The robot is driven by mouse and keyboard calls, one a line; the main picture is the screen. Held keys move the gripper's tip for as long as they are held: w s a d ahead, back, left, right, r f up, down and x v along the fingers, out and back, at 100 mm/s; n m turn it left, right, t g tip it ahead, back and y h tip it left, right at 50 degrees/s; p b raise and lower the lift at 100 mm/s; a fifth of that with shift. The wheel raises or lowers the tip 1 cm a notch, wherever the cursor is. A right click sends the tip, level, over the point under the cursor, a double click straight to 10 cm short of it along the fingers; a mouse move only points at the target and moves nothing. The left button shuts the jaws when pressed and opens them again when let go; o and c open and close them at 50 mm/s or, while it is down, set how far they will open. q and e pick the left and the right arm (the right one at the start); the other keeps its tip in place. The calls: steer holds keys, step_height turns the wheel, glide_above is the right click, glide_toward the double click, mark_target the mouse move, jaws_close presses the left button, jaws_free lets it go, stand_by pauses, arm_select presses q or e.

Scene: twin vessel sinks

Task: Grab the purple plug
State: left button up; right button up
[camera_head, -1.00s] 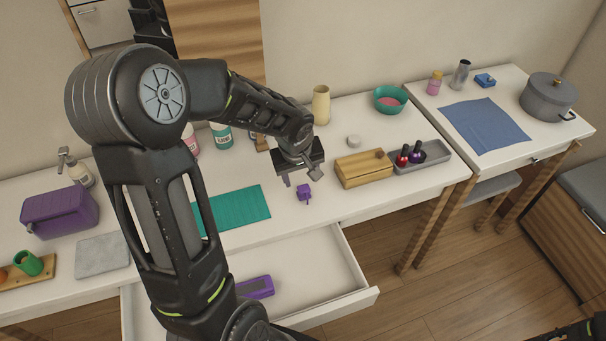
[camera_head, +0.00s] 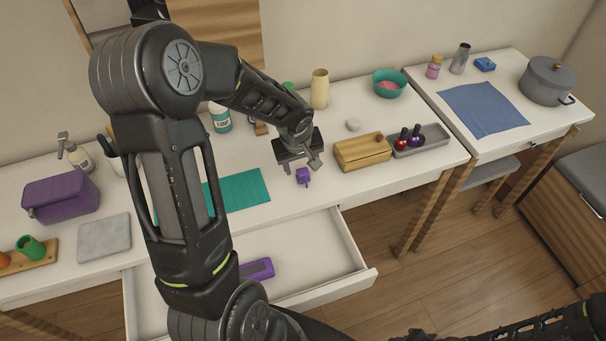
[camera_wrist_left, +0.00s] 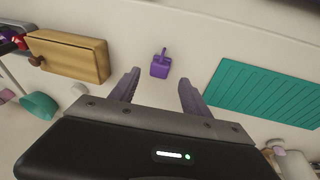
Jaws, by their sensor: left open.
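The small purple plug (camera_head: 303,175) lies on the white counter near its front edge, between the teal mat and the wooden box. In the left wrist view the plug (camera_wrist_left: 160,66) is ahead of the fingertips, roughly midway between them, with its prongs pointing away from me. My left gripper (camera_head: 298,170) is open and empty, just behind the plug in the head view. Its two purple-grey fingers show in the left wrist view (camera_wrist_left: 158,82), and the plug is not between them. My right gripper cannot be made out; only a dark part of an arm shows at the bottom right.
A wooden box (camera_head: 361,154) stands right of the plug, with a grey tray (camera_head: 436,141) of small bottles beyond. A teal mat (camera_head: 243,190) lies to the left. An open drawer (camera_head: 318,262) below holds a purple item (camera_head: 257,269).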

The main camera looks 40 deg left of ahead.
mark_target(302, 171)
arm_select(q)
steer(key=p+x, duration=0.1)
steer(key=x, duration=0.3)
steer(key=shift+w+a+f, duration=0.1)
steer(key=shift+w+f, duration=0.05)
steer(key=shift+f, duration=0.2)
jaws_close()
stand_by(0.7)
